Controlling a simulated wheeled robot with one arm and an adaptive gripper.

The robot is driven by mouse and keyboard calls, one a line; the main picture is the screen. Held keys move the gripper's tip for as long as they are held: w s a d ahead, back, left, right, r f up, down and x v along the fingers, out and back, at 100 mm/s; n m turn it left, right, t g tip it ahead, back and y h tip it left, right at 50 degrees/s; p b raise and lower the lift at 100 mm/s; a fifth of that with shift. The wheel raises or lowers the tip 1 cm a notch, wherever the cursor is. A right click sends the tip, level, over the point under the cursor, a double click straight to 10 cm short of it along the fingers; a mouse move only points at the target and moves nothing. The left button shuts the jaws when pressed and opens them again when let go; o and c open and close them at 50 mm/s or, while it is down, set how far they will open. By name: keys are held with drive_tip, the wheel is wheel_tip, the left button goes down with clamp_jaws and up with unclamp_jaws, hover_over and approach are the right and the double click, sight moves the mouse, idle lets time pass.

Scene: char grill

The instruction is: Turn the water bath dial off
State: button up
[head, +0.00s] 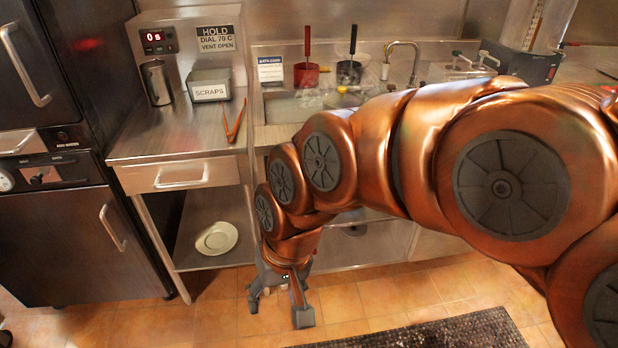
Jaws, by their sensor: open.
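My gripper (278,308) hangs low over the tiled floor in front of the counter, pointing down. Its jaws are open with nothing seen between them. It is well apart from the counter-top equipment. A dark box with a small red mark (525,65) stands at the back right of the counter, and a partly cut-off sign is behind it. I cannot tell for sure that it is the water bath, and no dial can be made out on it. My copper-coloured arm covers much of the counter's right side.
A left counter (182,135) holds a timer unit (158,40), a steel cup (157,82), a scraps bin (209,86) and tongs (234,120). A sink with red and dark pots and a tap (415,60) is behind my arm. A plate (216,238) lies on the lower shelf.

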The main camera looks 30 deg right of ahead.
drive_tip(key=w+a+f+m+t+y+b, duration=0.2)
drive_tip(key=w+m+t+b, duration=0.15)
drive_tip(key=w, duration=0.35)
drive_tip(key=w+a+f+m+t+y+b, duration=0.1)
drive_tip(key=w+a+f+m+t+b, duration=0.15)
drive_tip(key=w+b, duration=0.35)
drive_tip(key=w+d+m+t+b, duration=0.45)
drive_tip(key=w+m+b, duration=0.35)
drive_tip(key=w, duration=0.4)
drive_tip(key=w+d+f+m+t+h+b, duration=0.25)
drive_tip(key=d+m+h+b, duration=0.2)
drive_tip(key=d+m, duration=0.45)
drive_tip(key=w+d+f+m+t+h+b, duration=0.1)
drive_tip(key=w+d+f+m+h+b, duration=0.2)
drive_tip(key=d+m+b, duration=0.6)
drive_tip(key=w+d+f+m+t+h+b, duration=0.25)
drive_tip(key=d+m+h, duration=0.3)
drive_tip(key=d, duration=0.65)
drive_tip(key=w+d+y, duration=0.1)
drive_tip(key=w+d, duration=0.1)
drive_tip(key=w, duration=0.4)
drive_tip(key=shift+d+f+m+g, duration=0.35)
drive_tip(key=shift+d+m+g, duration=0.05)
drive_tip(key=shift+m+g, duration=0.05)
drive_tip(key=shift+w, duration=0.1)
drive_tip(key=shift+c, duration=0.3)
